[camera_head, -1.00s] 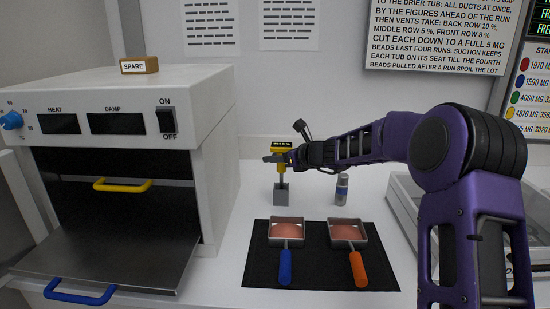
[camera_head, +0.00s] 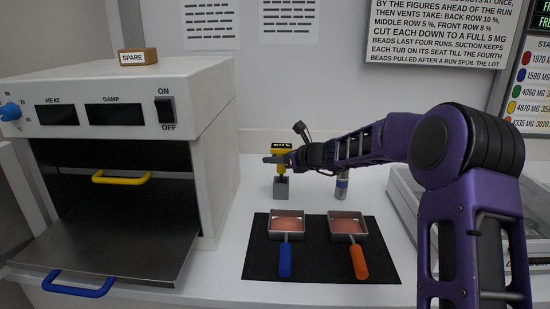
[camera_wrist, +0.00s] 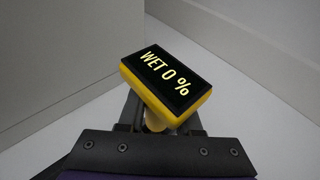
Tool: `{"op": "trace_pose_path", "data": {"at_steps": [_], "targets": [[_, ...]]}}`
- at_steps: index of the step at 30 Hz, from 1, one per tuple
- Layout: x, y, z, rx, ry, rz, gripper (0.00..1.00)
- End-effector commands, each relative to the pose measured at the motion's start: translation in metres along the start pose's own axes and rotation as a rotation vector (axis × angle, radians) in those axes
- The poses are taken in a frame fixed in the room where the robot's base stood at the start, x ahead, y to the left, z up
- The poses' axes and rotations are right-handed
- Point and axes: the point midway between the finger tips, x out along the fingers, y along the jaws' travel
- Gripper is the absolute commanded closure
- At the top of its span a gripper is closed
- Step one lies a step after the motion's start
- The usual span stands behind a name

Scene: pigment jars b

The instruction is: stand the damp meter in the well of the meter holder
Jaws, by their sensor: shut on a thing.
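The damp meter (camera_head: 281,168) is yellow with a black display and stands upright in the head view. My gripper (camera_head: 279,159) is shut on it just below the display. The grey meter holder (camera_head: 281,188) stands on the counter directly below the meter. The meter's lower end meets the holder's top; I cannot tell how deep it sits in the well, which is hidden. In the wrist view the meter's display (camera_wrist: 169,73) reads WET 0 %, tilted in the picture, above the gripper's dark body.
Two square pans (camera_head: 286,224) (camera_head: 347,226) with blue and orange handles lie on a black mat (camera_head: 320,272) in front.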

Motion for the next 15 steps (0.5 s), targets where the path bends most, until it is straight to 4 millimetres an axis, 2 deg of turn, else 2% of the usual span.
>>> {"op": "trace_pose_path", "data": {"at_steps": [15], "targets": [[0.005, 0.0, -0.013, 0.001, 0.0, 0.0, 1.0]]}}
